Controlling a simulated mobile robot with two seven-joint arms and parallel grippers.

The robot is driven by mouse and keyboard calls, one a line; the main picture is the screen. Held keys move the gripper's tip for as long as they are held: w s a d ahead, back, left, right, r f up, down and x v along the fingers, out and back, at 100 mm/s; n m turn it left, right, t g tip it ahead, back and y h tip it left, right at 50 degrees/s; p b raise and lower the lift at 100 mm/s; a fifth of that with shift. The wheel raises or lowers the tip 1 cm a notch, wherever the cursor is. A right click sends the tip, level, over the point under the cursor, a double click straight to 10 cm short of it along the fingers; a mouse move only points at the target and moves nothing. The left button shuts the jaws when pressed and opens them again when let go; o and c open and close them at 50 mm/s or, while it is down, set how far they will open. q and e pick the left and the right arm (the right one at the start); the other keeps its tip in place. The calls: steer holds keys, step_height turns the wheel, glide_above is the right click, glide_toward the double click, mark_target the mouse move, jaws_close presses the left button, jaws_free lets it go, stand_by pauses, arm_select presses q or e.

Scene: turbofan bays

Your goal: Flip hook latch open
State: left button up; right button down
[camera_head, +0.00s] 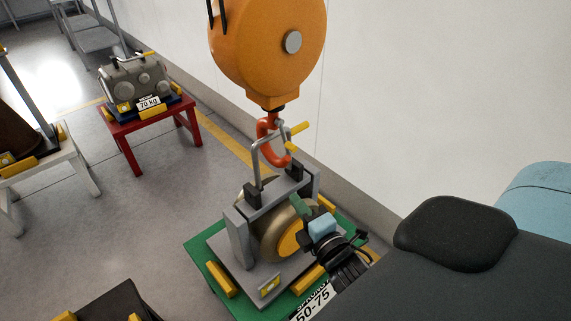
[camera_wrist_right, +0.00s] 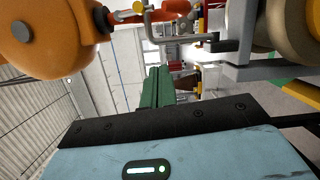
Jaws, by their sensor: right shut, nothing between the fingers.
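A red-orange hook (camera_head: 283,160) hangs under the orange hoist body (camera_head: 268,45). A small yellow latch lever (camera_head: 299,128) sticks out from its right side. The hook also shows at the top of the right wrist view (camera_wrist_right: 176,6). A grey bail (camera_head: 256,155) rises from the part below and meets the hook; I cannot tell whether it is seated in it. My right gripper (camera_head: 298,204) has green fingers and a light blue body. It is below the hook, in front of the part, shut and empty; the green fingers also show in the wrist view (camera_wrist_right: 157,88). My left gripper is not in view.
The part has a brass-coloured wheel (camera_head: 254,200) in a grey frame on a grey plate, over a green stand (camera_head: 209,272). A red stand (camera_head: 125,128) with a 70 kg unit (camera_head: 136,80) is at the back left.

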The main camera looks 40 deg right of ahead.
steer(key=shift+w+d+r+n+t, duration=0.15)
steer(key=shift+r+n, duration=0.05)
steer(key=shift+r, duration=0.15)
steer(key=shift+w+d+r+n+t, duration=0.1)
steer(key=shift+w+r+n+t, duration=0.1)
steer(key=shift+r, duration=0.15)
steer(key=w+d+p, duration=0.1)
steer(key=w+d, duration=0.1)
steer(key=w, duration=0.3)
steer(key=w+d+r+p, duration=0.1)
steer(key=w+d, duration=0.2)
steer(key=w, duration=0.2)
steer(key=shift+d, duration=0.25)
steer(key=shift+w, duration=0.1)
